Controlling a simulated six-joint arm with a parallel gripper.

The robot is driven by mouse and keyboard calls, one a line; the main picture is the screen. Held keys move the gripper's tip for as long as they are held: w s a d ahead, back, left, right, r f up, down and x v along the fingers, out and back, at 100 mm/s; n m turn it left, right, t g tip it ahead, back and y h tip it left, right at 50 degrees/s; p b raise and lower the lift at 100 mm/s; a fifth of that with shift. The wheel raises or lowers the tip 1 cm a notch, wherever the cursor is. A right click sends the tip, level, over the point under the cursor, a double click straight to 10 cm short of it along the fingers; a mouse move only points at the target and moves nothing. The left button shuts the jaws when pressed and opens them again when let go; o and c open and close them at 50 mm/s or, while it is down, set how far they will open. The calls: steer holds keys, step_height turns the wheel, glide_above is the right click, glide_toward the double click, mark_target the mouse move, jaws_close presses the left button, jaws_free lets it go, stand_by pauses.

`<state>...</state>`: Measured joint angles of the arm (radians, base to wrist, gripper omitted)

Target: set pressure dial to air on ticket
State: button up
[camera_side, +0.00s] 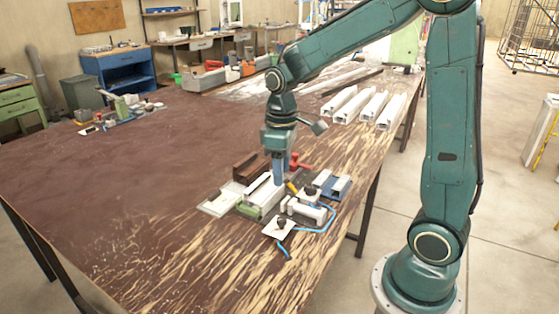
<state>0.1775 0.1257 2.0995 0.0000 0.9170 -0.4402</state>
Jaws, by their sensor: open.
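My gripper (279,180) points straight down over the clamp fixture (262,196) near the right part of the table. Its blue fingers are small here and the gap between them is hard to see. A dark round knob (311,190) sits on the fixture to the right of my gripper. Another small dark round part (281,222) stands on a white plate at the fixture's front. I cannot tell which of the two is the pressure dial, and no setting is readable. A flat pale piece (216,204) lies left of the fixture; I cannot make out any ticket writing.
A blue hose (325,224) curls around the fixture's front right. A red part (298,161) and a brown profile (248,167) stand behind it. White profiles (368,106) lie at the table's far right.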

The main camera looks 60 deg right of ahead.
mark_target(282, 219)
steer(key=shift+f, duration=0.1)
steer(key=shift+f, duration=6.75)
jaws_close()
